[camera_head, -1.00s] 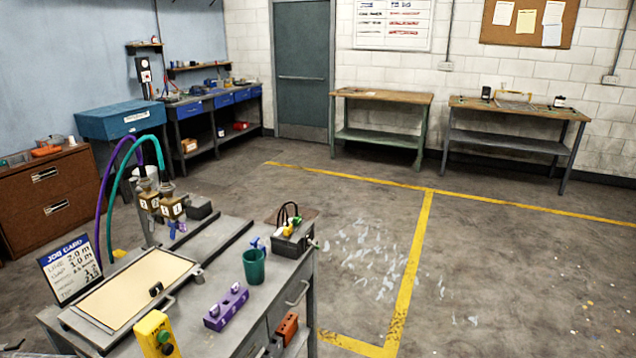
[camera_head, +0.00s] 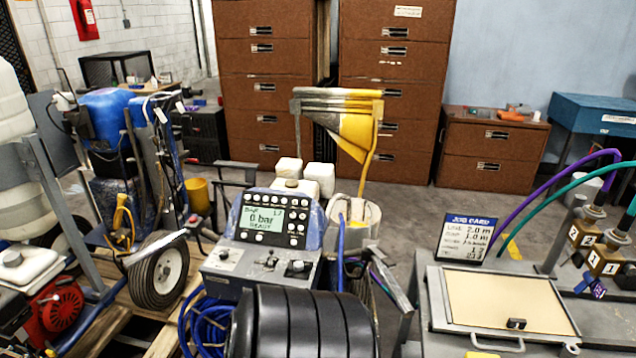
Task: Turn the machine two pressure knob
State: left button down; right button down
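A line striping machine (camera_head: 262,262) stands in the centre foreground. Its control panel (camera_head: 274,220) has a lit screen (camera_head: 261,220) that appears to read 0 bar and READY. Below the screen, a sloped grey face carries a black knob (camera_head: 297,267), a small switch and another dark knob (camera_head: 223,254) at the left. I cannot read which of these is the pressure knob, or a machine number. Another machine with a blue tank (camera_head: 107,115) stands at the left, its controls not clear. Neither of my grippers is in view.
A black ribbed cylinder (camera_head: 300,325) fills the bottom centre, before the panel. A wheel (camera_head: 159,272) and a red engine (camera_head: 60,306) stand at the left. A workbench (camera_head: 600,312) with a job card (camera_head: 467,238) is at the right. Brown cabinets (camera_head: 390,90) line the back.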

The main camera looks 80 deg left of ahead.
aim_at(224, 253)
jog(key=i+j+u, duration=0.1)
jog(key=u, duration=1.15)
jog(key=l+u, duration=0.1)
jog(key=u, duration=1.5)
jog(key=i+l, duration=0.05)
